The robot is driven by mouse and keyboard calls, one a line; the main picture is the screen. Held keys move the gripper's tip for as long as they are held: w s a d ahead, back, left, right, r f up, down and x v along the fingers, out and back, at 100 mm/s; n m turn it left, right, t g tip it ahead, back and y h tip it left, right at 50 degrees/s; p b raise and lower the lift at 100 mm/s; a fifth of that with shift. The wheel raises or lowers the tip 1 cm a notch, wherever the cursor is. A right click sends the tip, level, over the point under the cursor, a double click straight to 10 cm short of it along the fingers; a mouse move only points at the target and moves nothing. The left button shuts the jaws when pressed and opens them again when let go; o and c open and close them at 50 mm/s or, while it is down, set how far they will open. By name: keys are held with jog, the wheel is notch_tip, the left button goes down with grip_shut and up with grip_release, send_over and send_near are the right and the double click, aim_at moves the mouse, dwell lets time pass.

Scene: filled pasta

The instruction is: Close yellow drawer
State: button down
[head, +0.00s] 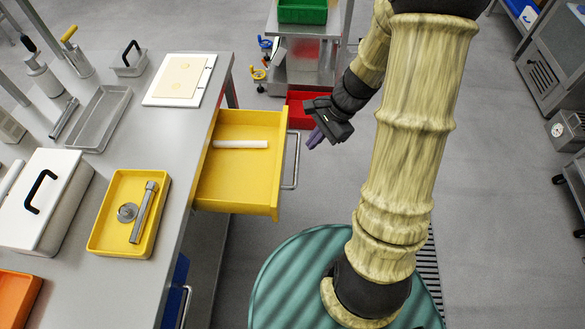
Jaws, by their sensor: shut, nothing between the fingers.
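The yellow drawer (237,187) is pulled out from the right side of the steel table (140,205). A white roll-like item (240,144) lies in it. A metal bar handle (292,160) runs along the drawer's outer right side. My gripper (314,138) is shut and empty. In the picture it is just right of the handle, near its upper end, and seems apart from it. The exact gap and height difference cannot be told from this one view.
On the table are a yellow tray (94,236) with metal parts, a white box (28,228) with a black handle, a grey tray (82,140) and a white board (160,101). A blue drawer (173,300) is below. A red bin (297,112) stands beyond.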

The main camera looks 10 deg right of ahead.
jog(key=w+d+f+m+t+y+b, duration=0.2)
jog(key=w+f+m+b, duration=0.4)
jog(key=f, duration=0.5)
jog(key=shift+w+d+f+m+y, duration=0.2)
jog(key=shift+d+f+m+y, duration=0.15)
jog(key=shift+d+m+y, duration=0.3)
jog(key=shift+a+f, duration=0.1)
jog(key=shift+a, duration=0.1)
jog(key=b+x, duration=0.2)
jog(key=x, duration=0.7)
jog(key=shift+w+a+f, duration=0.2)
jog(key=shift+w+a, duration=0.05)
jog(key=shift+a, duration=0.05)
